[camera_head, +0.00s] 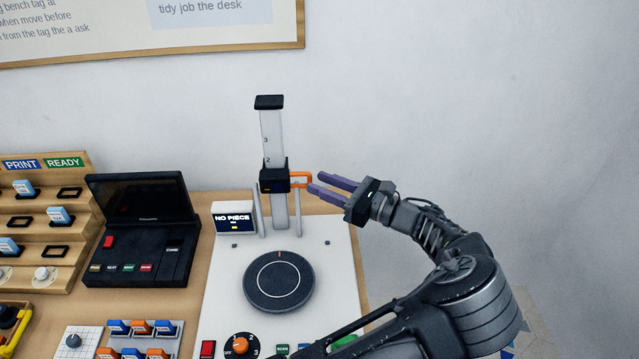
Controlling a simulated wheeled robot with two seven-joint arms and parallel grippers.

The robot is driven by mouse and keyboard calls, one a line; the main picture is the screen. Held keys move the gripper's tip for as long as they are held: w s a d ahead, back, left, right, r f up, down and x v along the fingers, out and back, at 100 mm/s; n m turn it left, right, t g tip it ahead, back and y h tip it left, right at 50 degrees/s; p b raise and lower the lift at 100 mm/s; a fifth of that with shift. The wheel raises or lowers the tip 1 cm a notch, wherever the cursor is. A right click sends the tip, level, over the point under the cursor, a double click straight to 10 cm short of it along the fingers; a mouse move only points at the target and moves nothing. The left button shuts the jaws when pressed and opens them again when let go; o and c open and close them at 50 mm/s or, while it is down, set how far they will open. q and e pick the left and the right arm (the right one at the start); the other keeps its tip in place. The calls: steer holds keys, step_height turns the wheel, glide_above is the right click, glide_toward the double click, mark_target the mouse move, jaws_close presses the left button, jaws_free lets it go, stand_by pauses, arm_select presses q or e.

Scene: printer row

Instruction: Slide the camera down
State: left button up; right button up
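The camera is a black block (273,180) on an upright pale column (272,135) with a dark cap and printed numbers. It sits partway up, just below the mark 2. An orange loop handle (300,174) sticks out from its right side.
Below the column is a white base plate (226,290) with a dark round turntable (278,281), a small "NO PIECE" screen (234,219) and an orange dial (240,345). A black console (142,230) and a wooden rack (62,225) stand left.

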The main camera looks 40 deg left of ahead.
arm_select(q)
steer(key=d+b, duration=0.1)
steer(key=d, duration=0.5)
steer(key=shift+w+d, duration=0.2)
steer(key=shift+w, duration=0.15)
